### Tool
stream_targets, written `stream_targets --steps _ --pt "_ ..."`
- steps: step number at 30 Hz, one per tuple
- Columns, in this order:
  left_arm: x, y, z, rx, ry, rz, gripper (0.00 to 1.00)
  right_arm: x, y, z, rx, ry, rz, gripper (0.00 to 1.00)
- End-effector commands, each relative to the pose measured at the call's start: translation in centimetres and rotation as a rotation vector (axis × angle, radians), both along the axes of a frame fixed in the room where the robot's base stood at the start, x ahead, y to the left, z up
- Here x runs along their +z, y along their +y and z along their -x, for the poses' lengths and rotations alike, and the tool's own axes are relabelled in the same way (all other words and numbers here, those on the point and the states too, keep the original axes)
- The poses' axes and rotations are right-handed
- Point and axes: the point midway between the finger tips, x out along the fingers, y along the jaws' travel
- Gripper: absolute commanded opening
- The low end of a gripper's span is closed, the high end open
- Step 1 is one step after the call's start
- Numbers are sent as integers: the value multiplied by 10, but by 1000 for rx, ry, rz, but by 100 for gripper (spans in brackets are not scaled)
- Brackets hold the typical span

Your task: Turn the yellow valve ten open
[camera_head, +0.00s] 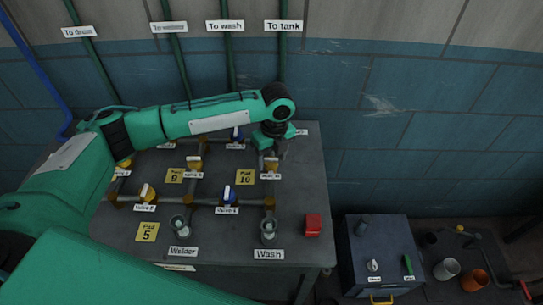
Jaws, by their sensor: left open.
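A yellow valve (270,166) with a pale handle sits on the pipework of the grey bench, right of the yellow Pad 10 plate (245,178). The small label below it is hard to read, but its place fits valve ten. My left gripper (277,153) points down from the end of the green arm, just above and behind this valve. The gripper is open, and its fingers are small and dark here. I cannot tell whether they touch the handle or sit around it. My right gripper is not in view.
Other valves stand close by: a yellow one (195,164), a yellow one at front left (147,193) and a blue one (228,194). A red block (312,225) lies at the bench's right side.

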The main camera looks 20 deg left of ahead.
Motion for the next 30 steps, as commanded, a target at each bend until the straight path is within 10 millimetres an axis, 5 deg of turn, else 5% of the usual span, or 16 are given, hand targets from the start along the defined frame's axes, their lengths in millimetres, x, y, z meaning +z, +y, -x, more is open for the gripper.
stream_targets --steps 3,9,20,30 --pt "0 0 0 0 0 0 55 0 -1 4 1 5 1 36" --pt "0 0 0 0 0 0 16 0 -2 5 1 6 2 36" --pt "3 0 0 47 2 0 15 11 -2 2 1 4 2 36" --pt "7 1 1 283 5 -2 15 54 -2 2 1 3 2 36"
